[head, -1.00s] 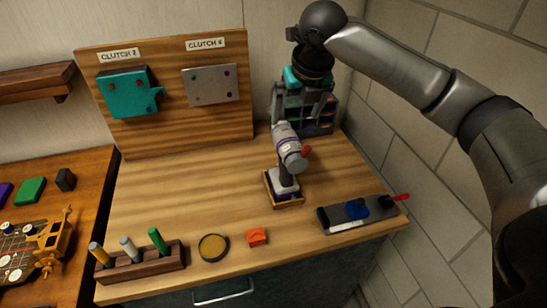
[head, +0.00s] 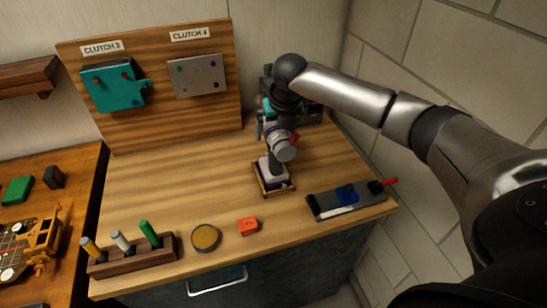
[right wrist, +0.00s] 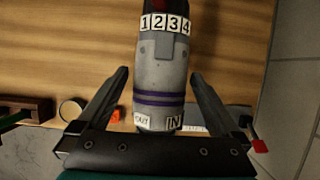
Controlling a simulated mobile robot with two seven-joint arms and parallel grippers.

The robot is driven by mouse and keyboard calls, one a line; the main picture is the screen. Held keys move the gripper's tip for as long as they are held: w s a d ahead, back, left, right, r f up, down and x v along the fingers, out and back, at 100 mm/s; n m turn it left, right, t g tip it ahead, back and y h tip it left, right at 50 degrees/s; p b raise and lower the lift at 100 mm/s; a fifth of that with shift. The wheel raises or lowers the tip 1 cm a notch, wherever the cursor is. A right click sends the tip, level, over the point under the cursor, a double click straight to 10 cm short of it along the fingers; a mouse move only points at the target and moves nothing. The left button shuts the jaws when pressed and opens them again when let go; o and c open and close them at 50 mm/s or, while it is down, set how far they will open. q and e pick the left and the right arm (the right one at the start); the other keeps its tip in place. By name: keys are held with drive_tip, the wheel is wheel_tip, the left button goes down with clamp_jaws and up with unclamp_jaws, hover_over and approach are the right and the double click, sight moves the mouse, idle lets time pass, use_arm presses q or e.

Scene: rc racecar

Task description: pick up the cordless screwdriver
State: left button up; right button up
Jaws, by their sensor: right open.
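The cordless screwdriver (head: 284,149) stands upright in a small wooden holder (head: 260,186) on the bench. It has a grey-white body, a dark grip and a red part near its head. My right gripper (head: 271,123) is open at the screwdriver's upper part and partly hidden behind it. In the right wrist view, the grey body with purple bands, a "1 2 3 4" strip and an "IN" label (right wrist: 160,85) lies between the two spread fingers (right wrist: 160,74), with a visible gap on each side. How deep the fingers reach is hard to tell. My left gripper is out of view.
A dark block with a blue piece and red handle (head: 347,199) lies right of the holder. An orange block (head: 248,226), round tin (head: 206,238) and pen rack (head: 135,258) line the front edge.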

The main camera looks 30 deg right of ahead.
drive_tip(key=shift+x, duration=1)
clamp_jaws()
drive_tip(key=shift+w+d+r, duration=0.1)
drive_tip(key=shift+w+r, duration=0.05)
drive_tip(key=shift+r, duration=0.05)
